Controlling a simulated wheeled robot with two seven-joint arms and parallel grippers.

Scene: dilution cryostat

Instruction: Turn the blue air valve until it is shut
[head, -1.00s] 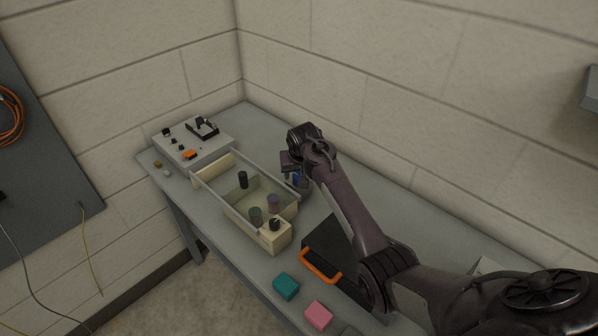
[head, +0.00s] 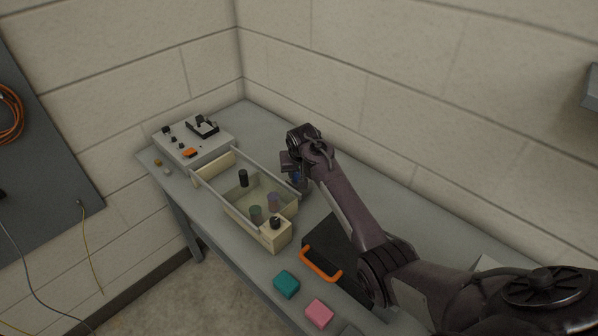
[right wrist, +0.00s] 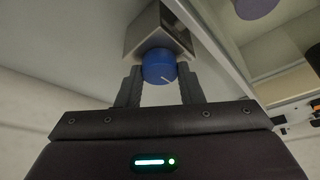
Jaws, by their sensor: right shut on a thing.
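My right gripper (right wrist: 160,80) is shut on the knob, one finger on each side. My left gripper is not in view.
A clear-walled box (head: 232,208) with several dark cylinders stands beside my right gripper. A grey control box (head: 190,150) is at the back left. A black case with an orange handle (head: 320,263), a teal block (head: 286,284) and a pink block (head: 319,313) lie nearer.

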